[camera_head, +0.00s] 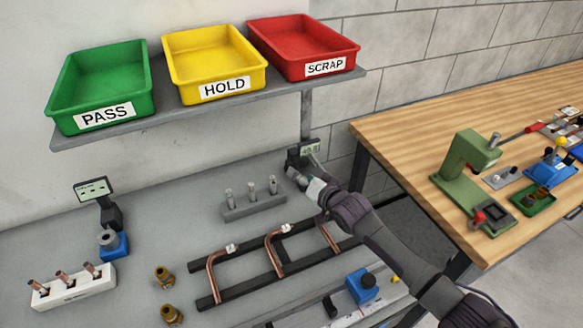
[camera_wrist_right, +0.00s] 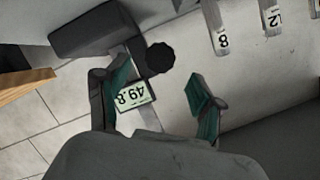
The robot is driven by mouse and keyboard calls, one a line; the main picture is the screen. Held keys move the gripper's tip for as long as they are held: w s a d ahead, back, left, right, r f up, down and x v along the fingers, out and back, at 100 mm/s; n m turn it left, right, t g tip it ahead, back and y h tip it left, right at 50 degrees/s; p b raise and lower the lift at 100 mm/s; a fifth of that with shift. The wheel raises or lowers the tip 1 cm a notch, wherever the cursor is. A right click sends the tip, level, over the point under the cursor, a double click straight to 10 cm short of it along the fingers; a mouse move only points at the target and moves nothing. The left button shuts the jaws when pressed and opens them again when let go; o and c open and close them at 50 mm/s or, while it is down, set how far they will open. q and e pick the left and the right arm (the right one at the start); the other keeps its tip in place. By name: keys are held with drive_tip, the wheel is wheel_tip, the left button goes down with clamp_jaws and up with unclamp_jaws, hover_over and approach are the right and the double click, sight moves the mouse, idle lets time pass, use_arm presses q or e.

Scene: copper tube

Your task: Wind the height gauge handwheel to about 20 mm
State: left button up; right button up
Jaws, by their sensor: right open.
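The height gauge (camera_head: 293,157) stands at the back right of the grey bench, its small display (camera_head: 310,149) beside it. In the right wrist view the display (camera_wrist_right: 135,96) shows upside down and reads 49.8. The dark round handwheel (camera_wrist_right: 160,58) shows near the fingertips, beside the gauge's dark body (camera_wrist_right: 97,30). My right gripper (camera_wrist_right: 159,72) is open, one finger on each side of the picture, with the handwheel just beyond the gap. Whether the fingers touch it I cannot tell. In the head view my right gripper (camera_head: 306,183) hides part of the gauge. My left gripper is out of view.
A pin block (camera_head: 253,210) stands left of my right gripper, and copper tubes on a dark rack (camera_head: 262,268) lie in front. A shelf (camera_head: 210,105) with green, yellow and red trays hangs above. A wooden table (camera_head: 400,140) stands at right.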

drive_tip(key=x, duration=0.4)
drive_tip(key=shift+w+a+f, duration=0.1)
drive_tip(key=shift+w+a, duration=0.1)
drive_tip(key=shift+w, duration=0.1)
drive_tip(key=shift+x, duration=0.8)
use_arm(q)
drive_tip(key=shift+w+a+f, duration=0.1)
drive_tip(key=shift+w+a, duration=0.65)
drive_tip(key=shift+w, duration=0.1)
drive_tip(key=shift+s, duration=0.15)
use_arm(e)
drive_tip(key=shift+c, duration=0.2)
drive_tip(key=c, duration=1.1)
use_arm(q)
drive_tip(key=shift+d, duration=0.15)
